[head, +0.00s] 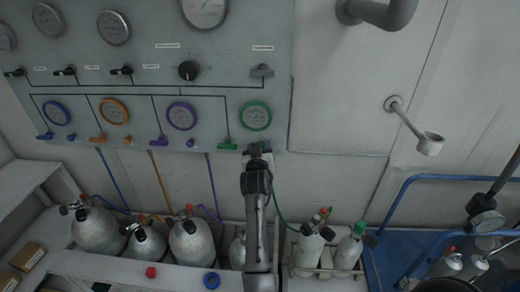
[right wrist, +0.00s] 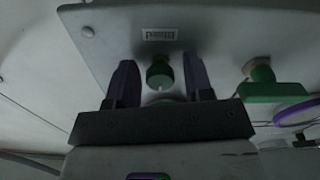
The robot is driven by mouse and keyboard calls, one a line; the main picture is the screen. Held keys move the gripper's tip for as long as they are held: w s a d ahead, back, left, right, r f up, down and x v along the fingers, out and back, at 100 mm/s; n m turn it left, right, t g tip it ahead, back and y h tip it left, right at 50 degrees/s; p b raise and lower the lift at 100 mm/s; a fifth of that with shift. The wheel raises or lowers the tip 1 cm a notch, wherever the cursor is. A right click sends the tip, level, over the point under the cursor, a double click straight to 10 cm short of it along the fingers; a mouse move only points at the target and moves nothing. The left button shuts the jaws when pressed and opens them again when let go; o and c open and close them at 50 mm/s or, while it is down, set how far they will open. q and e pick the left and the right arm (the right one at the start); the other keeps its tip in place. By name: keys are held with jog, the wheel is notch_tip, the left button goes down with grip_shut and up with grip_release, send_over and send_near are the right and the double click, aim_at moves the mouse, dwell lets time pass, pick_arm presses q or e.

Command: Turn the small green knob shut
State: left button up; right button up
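The small green knob (right wrist: 159,72) is on the lower part of the grey panel (head: 225,80), under a small label in the right wrist view. My right gripper (head: 258,151) is at the panel's lower edge, below the green-ringed gauge (head: 256,115), and hides the knob in the head view. In the right wrist view its two dark fingers are apart, one on each side of the knob, with visible gaps. I cannot tell how deep the fingertips reach around it. My left gripper is not in view.
A larger green lever (head: 228,143) sits close left of my right gripper, also seen in the right wrist view (right wrist: 275,90). A purple lever (head: 158,142) and purple knob (head: 190,142) are further left. Gas cylinders (head: 188,240) and a green hose (head: 283,212) are below.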

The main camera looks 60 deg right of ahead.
jog(key=shift+o, duration=0.5)
jog(key=v, duration=0.7)
jog(key=shift+a, duration=0.25)
jog(key=shift+s, duration=0.1)
